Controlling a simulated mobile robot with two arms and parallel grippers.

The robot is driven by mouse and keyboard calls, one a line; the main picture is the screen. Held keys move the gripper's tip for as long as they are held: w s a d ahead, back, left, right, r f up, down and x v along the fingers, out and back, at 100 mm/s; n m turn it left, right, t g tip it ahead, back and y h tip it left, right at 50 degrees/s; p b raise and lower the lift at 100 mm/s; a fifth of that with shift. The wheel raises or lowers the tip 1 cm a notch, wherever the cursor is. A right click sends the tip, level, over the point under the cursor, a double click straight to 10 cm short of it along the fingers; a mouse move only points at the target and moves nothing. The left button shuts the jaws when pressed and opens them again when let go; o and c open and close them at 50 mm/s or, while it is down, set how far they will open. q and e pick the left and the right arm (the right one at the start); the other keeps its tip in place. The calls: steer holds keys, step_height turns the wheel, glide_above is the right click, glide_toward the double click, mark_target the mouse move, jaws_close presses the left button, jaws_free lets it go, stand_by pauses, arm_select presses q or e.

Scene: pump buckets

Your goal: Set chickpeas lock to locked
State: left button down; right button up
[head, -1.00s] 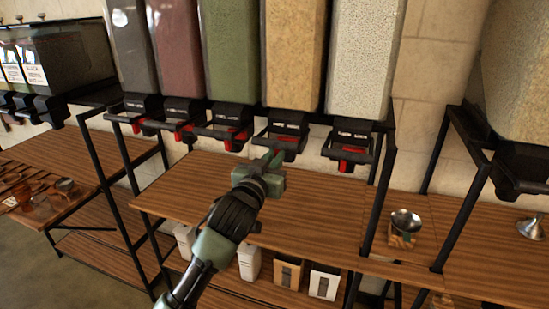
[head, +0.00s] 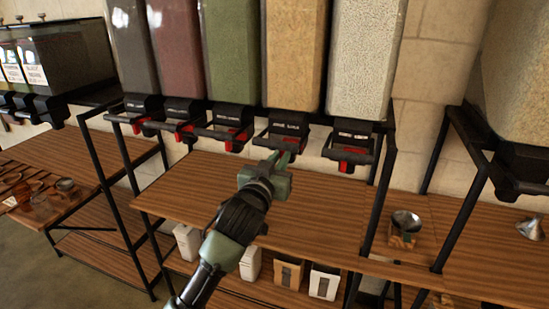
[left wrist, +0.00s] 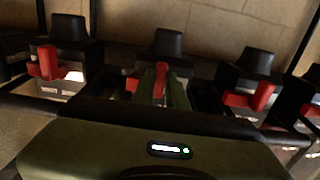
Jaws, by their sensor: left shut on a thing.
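The tan-filled bulk dispenser (head: 293,55) hangs at the back, with a black outlet (head: 287,122) below it. Its label is too small to read, so I cannot confirm that it holds the chickpeas. My left gripper (head: 281,158) is at the front underside of this outlet. In the left wrist view, the green fingers (left wrist: 165,92) are shut on a red lock lever (left wrist: 160,72), which stands between them. The fingers hide part of the lever. My right gripper is in neither view.
Neighbouring outlets carry similar red levers, one at the right (head: 348,155) and one at the left (head: 232,138). Black frame posts (head: 381,205) stand close by. The wooden shelf (head: 195,205) below is mostly clear.

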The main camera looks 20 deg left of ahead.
arm_select(q)
steer(key=shift+d, duration=0.65)
steer(key=c, duration=1.5)
jaws_free()
steer(key=shift+c, duration=0.2)
steer(key=shift+o, duration=0.5)
steer(key=shift+d, duration=0.15)
